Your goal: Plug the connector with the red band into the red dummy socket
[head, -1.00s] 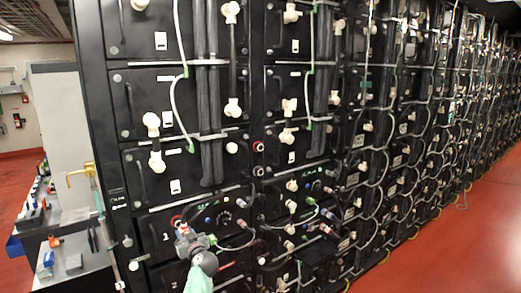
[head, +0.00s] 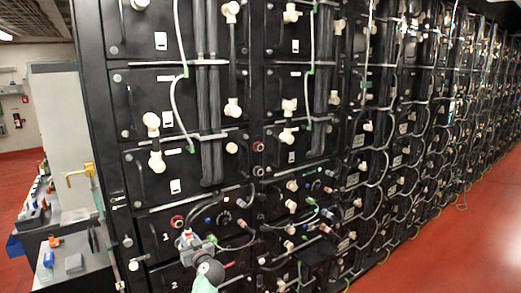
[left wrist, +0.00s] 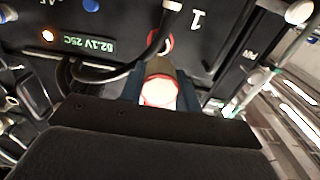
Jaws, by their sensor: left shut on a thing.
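The connector with the red band (left wrist: 160,90) is between the blue fingers of my left gripper (left wrist: 159,98) in the left wrist view, its glowing pale-red end towards the camera. My left gripper also shows in the head view (head: 188,240), low in front of the rack. The red dummy socket (head: 177,221) is a red ring on the dark panel, just up and left of the gripper. In the left wrist view the red ring (left wrist: 165,43) shows just beyond the connector, partly hidden. I cannot tell the exact gap between them. My right gripper is not in view.
A black cable (left wrist: 120,68) loops beside the connector, near a lit voltage display (left wrist: 87,42). Other cables and connectors (head: 325,228) stick out from the rack to the right. A bench (head: 75,262) with small items stands at left. The red floor is clear at right.

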